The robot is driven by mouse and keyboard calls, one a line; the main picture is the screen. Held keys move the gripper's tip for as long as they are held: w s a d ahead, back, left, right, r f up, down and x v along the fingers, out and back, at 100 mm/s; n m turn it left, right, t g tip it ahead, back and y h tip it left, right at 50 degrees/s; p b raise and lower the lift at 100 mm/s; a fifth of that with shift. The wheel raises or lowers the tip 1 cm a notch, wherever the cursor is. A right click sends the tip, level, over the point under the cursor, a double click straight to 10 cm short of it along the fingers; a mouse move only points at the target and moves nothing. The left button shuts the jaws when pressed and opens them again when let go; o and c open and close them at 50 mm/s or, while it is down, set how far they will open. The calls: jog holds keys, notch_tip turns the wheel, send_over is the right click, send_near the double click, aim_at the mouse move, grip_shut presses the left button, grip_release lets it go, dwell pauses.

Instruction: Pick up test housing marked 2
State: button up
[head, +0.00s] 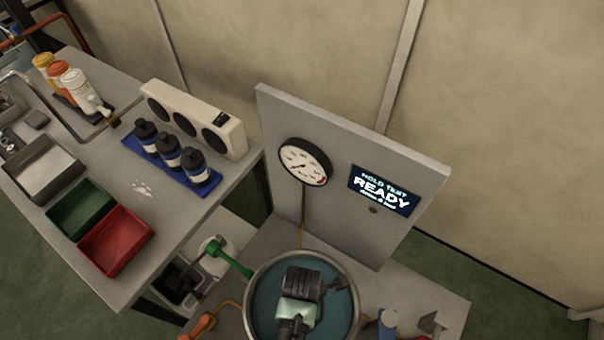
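Three dark, capped, bottle-shaped housings stand upright in a row on a blue tray (170,165) on the left bench. They are the back-left housing (146,137), the middle housing (168,151) and the front-right housing (194,167). Each has a pale band, but no number is readable, so I cannot tell which is marked 2. What looks like my gripper (300,290), dark and ribbed with a pale green part, is over the round blue-lined vessel (352,290), well away from the tray. Its fingers cannot be made out.
A cream unit with round dark openings (196,118) stands behind the tray. Green (82,208) and red bins (116,242) sit at the bench front. A panel (270,115) with a gauge (305,162) and a "READY" screen (384,190) rises behind the vessel. A green-handled lever (230,258) juts left.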

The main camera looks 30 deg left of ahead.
grip_shut()
jog(key=shift+r, duration=0.1)
dwell(0.3)
jog(key=shift+r, duration=0.1)
